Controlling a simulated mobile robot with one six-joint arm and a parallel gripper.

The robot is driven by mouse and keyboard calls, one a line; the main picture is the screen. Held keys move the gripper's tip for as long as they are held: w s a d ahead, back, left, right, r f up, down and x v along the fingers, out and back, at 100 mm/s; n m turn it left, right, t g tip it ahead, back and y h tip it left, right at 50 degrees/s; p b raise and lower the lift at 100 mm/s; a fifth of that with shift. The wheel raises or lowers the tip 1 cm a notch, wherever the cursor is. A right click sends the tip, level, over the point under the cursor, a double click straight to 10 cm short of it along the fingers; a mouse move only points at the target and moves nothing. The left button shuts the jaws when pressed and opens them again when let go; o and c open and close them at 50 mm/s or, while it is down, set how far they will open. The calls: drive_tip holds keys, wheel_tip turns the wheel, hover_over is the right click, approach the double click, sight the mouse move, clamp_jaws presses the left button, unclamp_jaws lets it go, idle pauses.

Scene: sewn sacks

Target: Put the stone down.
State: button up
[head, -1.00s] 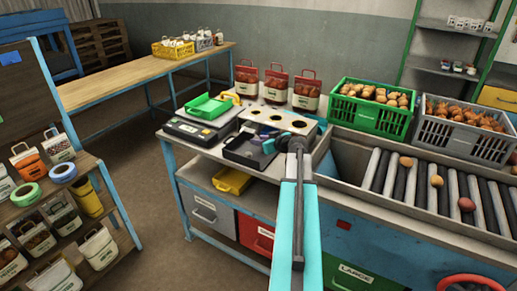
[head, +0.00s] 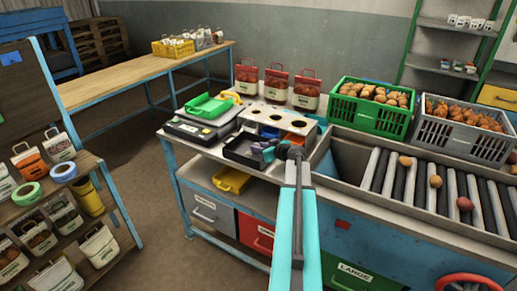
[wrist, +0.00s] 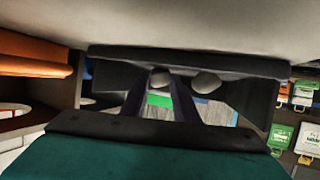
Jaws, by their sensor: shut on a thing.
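My gripper (head: 261,152) is at the black tray (head: 236,156) on the workbench, over its right part. In the wrist view, my gripper (wrist: 163,85) is shut on a small grey stone (wrist: 160,81), which shows between the dark fingers. A second pale grey stone (wrist: 206,83) shows just to the right of them. The head view is too small to show the held stone clearly. I cannot tell whether it touches the tray floor.
A scale with a green pan (head: 209,106) stands left of the tray. A white board with round holes (head: 271,121) is behind it. Rollers (head: 407,191) with potatoes lie to the right. A green crate (head: 371,107) and a grey crate (head: 465,130) stand behind the rollers.

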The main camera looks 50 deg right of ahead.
drive_tip(key=o, duration=1.1)
drive_tip(key=shift+r+p, duration=0.15)
drive_tip(key=shift+p, duration=0.15)
